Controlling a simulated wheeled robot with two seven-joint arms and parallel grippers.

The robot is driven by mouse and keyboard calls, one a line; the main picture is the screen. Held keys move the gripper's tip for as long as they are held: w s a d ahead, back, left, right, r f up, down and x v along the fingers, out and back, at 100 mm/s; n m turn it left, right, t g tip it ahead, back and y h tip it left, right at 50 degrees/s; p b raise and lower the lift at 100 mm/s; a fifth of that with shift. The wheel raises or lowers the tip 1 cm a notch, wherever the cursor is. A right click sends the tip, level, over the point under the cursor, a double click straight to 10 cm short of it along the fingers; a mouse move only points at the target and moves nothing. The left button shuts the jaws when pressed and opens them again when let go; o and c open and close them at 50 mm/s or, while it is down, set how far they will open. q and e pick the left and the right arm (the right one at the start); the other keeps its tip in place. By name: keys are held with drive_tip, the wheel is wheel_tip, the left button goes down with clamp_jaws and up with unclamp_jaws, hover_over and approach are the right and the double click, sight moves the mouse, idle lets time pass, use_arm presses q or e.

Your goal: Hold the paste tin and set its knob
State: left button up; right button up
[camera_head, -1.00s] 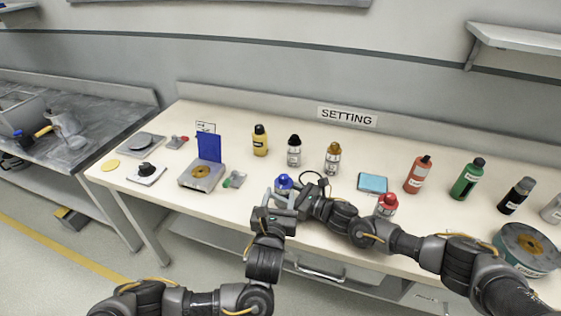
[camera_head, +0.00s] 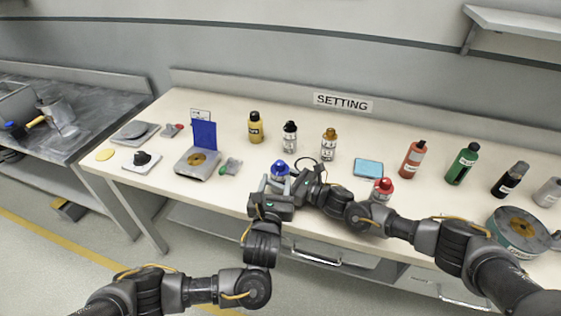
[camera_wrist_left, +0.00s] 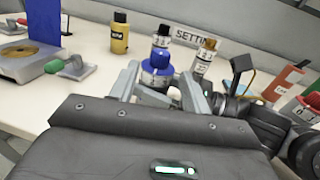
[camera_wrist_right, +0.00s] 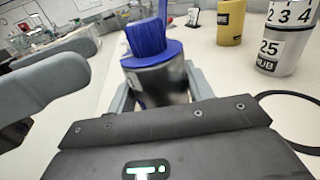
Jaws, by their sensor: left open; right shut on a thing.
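The paste tin (camera_wrist_right: 165,85) is a silver can with a blue ribbed knob (camera_wrist_right: 148,38) on top. My right gripper (camera_head: 299,180) is shut on the tin's body, at the front edge of the bench. My left gripper (camera_head: 275,184) is open, with its fingers pointing at the tin from the front. In the left wrist view the blue knob (camera_wrist_left: 157,74) shows between the spread left fingers; I cannot tell whether they touch it. The tin's lower part is hidden by the grippers in the head view.
Behind the tin stand a black-capped bottle (camera_head: 289,137), an orange-capped bottle (camera_head: 329,145) and a yellow bottle (camera_head: 256,128). A black ring (camera_head: 306,165) lies close behind. A red-topped container (camera_head: 382,190) is beside my right arm. A scale-like device (camera_head: 198,163) stands left.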

drive_tip(key=o, duration=1.1)
drive_tip(key=shift+o, duration=0.2)
drive_tip(key=shift+d, duration=0.1)
drive_tip(key=v, duration=1.2)
drive_tip(key=shift+f, duration=0.1)
